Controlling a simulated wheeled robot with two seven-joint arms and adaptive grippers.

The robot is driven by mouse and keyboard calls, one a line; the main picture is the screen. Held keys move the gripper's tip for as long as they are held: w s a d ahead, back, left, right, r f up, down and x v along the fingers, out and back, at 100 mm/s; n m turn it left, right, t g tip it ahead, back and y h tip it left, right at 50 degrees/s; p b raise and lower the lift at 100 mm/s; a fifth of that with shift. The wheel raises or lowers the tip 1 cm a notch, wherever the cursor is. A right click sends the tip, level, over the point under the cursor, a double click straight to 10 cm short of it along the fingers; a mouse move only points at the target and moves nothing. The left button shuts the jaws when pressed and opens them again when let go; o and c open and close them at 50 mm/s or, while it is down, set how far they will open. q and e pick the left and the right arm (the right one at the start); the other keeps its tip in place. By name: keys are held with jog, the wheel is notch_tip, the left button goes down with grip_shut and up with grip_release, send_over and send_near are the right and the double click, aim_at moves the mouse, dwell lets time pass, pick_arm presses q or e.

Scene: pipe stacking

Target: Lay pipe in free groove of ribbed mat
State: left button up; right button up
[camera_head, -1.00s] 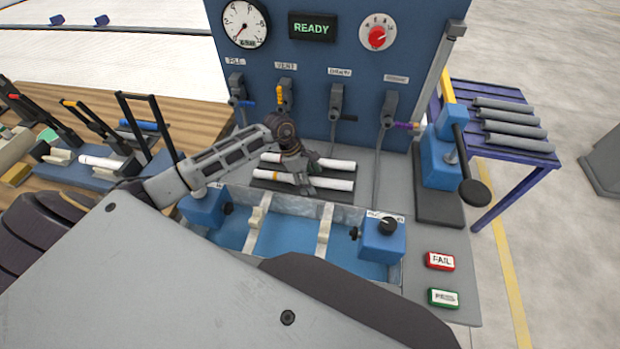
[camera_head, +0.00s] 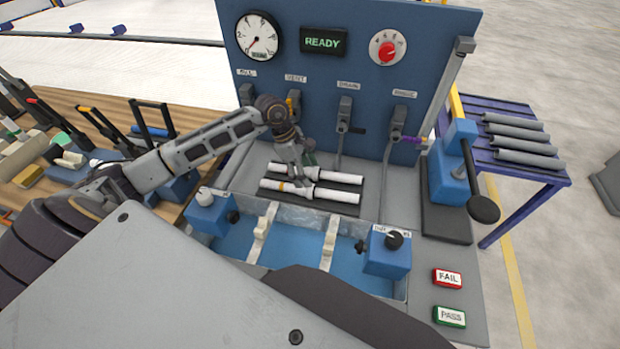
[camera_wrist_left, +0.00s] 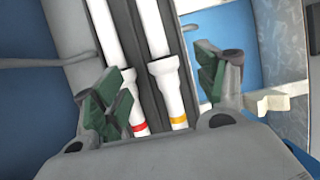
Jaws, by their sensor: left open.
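Two white pipes lie side by side on a dark ribbed mat (camera_head: 331,185) on the bench, behind the blue basin. The near pipe (camera_head: 336,195) has a yellow-orange band; it also shows in the wrist view (camera_wrist_left: 164,84). The far pipe (camera_head: 339,176) shows a red band near its end in the wrist view (camera_wrist_left: 133,90). My left gripper (camera_head: 304,176) is above the pipes near their left part. In the wrist view its fingers (camera_wrist_left: 164,92) are spread, with both pipes visible between them. Parts of the pipes are hidden by the gripper. My right gripper is out of view.
The blue basin (camera_head: 293,251) with white supports is in front of the mat. A control panel (camera_head: 345,90) with lever valves rises behind. A blue lever press (camera_head: 449,178) stands right. Grey pipes lie on a purple rack (camera_head: 557,177) farther right. A wooden table is left.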

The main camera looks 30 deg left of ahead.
pick_arm(q)
jog(key=shift+v, duration=1.35)
